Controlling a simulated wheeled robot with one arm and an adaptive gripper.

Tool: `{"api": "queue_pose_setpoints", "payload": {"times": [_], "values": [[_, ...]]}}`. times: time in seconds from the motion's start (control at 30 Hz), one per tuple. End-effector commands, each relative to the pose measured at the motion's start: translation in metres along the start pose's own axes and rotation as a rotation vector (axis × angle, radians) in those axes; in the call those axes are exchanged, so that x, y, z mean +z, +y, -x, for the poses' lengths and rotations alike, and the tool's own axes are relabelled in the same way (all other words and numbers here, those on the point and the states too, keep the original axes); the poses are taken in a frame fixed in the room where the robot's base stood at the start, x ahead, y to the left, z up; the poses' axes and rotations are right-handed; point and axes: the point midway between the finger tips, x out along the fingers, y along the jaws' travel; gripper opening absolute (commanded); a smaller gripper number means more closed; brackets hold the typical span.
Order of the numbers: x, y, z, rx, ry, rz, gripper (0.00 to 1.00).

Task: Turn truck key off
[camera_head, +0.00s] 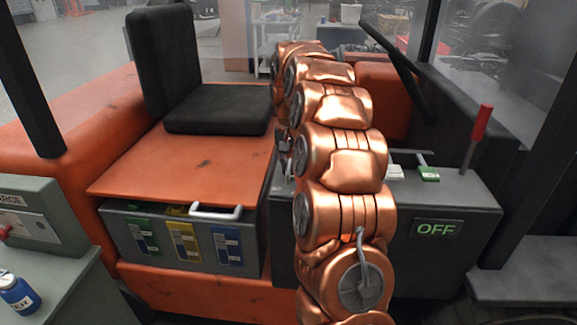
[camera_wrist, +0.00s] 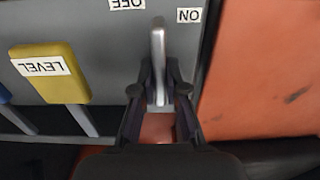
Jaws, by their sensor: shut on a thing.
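The truck key (camera_wrist: 158,50) shows in the wrist view as a slim silver bar on a grey panel. Its far end lies between an upside-down OFF label (camera_wrist: 126,4) on the left and an upside-down ON label (camera_wrist: 189,15) on the right. My gripper (camera_wrist: 158,91) has its two dark fingers on either side of the key and is shut on it. In the head view my copper arm hides the key and most of the gripper. A sign on the grey console (camera_head: 436,229) reads OFF in green letters.
A yellow lever (camera_wrist: 60,75) labelled LEVEL stands left of the key. The orange truck body (camera_wrist: 255,70) is close on the right. In the head view, a black seat (camera_head: 215,110) stands left of my arm and a red-handled lever (camera_head: 481,123) right.

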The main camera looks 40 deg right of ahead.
Motion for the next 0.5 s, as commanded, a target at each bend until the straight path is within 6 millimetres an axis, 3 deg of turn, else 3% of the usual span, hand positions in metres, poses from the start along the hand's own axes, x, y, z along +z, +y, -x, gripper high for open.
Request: {"api": "queue_pose_setpoints", "payload": {"times": [0.17,0.2,0.43,0.5], "values": [[-0.0013,-0.0005,0.0013,-0.001,0.006,0.001,0.0],[-0.0013,-0.0005,0.0013,-0.001,0.006,0.001,0.13],[-0.0008,-0.0002,0.0008,-0.001,0.004,0.0,0.37],[-0.0007,-0.0001,0.0007,-0.001,0.003,-0.001,0.38]]}}
